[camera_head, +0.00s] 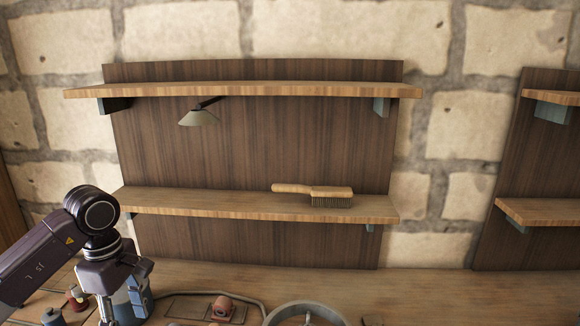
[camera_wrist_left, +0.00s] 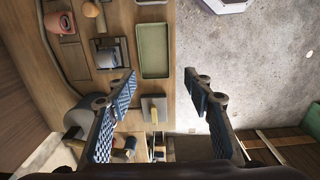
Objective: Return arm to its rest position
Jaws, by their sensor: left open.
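My left arm (camera_head: 30,262) comes in from the left in the head view, bent at a dark round joint. My left gripper (camera_head: 125,300) points down over the left part of the wooden bench, and its lower end is near the picture's bottom edge. In the left wrist view the left gripper (camera_wrist_left: 163,88) is open, its two blue-padded fingers wide apart with nothing between them. Bench items show below and beyond the fingers, apart from them. My right gripper is in neither view.
The bench (camera_head: 450,295) carries a metal ring (camera_head: 306,308) and small parts on the left. A green tray (camera_wrist_left: 155,50) lies near the bench edge, with grey floor (camera_wrist_left: 265,75) beyond. A brush (camera_head: 313,194) lies on the lower shelf (camera_head: 240,208).

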